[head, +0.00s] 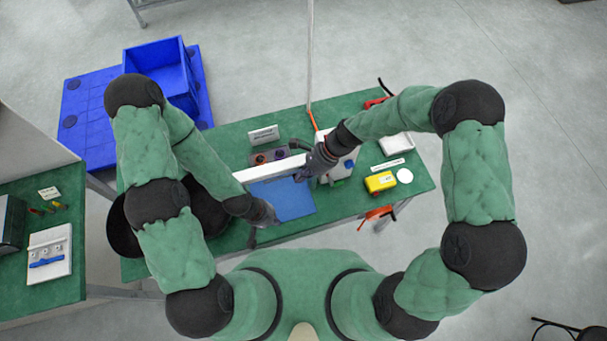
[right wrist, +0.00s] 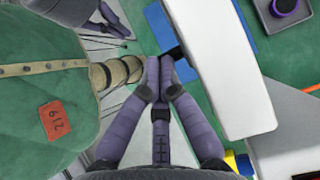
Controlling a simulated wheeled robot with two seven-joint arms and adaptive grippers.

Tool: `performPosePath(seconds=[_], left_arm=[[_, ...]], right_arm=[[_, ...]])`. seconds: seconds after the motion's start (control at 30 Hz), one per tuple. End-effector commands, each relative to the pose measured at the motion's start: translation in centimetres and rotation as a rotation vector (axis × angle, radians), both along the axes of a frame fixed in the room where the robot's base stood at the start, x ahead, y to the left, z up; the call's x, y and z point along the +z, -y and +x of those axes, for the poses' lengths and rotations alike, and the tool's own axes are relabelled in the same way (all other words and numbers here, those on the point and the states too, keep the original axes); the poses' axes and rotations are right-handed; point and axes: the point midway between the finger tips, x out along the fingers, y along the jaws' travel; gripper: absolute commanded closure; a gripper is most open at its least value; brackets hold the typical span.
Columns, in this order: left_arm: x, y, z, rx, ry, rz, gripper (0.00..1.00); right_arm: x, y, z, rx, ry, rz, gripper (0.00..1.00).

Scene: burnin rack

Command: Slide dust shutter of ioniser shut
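A long white bar (head: 270,168), which looks like the ioniser, stands over the blue mat (head: 290,205). In the right wrist view the white bar (right wrist: 225,70) fills the right of centre, with a small dark tab (right wrist: 174,52) on its left edge. My right gripper (head: 301,176) is at the bar's right end. Its fingertips (right wrist: 159,64) are together, close beside the tab; I cannot tell whether they touch it. My left gripper (head: 264,215) is low at the mat's left front edge; its fingers (right wrist: 115,22) are too small to judge. The shutter itself is not clearly distinguishable.
To the right are a yellow device (head: 380,182), a white disc (head: 404,175) and an orange-red tool (head: 377,214). A blue crate (head: 160,62) is at the back left.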

Motion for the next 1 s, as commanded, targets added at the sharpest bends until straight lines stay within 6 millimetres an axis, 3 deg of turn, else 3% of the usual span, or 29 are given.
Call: performPosePath(seconds=[0.2,0.4,1.0], left_arm=[[-0.1,0.0,0.0,0.000,0.000,0.000,1.00],[-0.2,0.0,0.0,0.000,0.000,0.000,1.00],[0.6,0.0,0.0,0.000,0.000,0.000,1.00]], right_arm=[[-0.1,-4.0,-1.4,0.007,-0.001,0.000,1.00],[-0.1,-6.5,-2.2,0.003,-0.001,0.000,1.00],[0.8,-6.4,-2.2,0.000,-0.002,-0.001,1.00]])
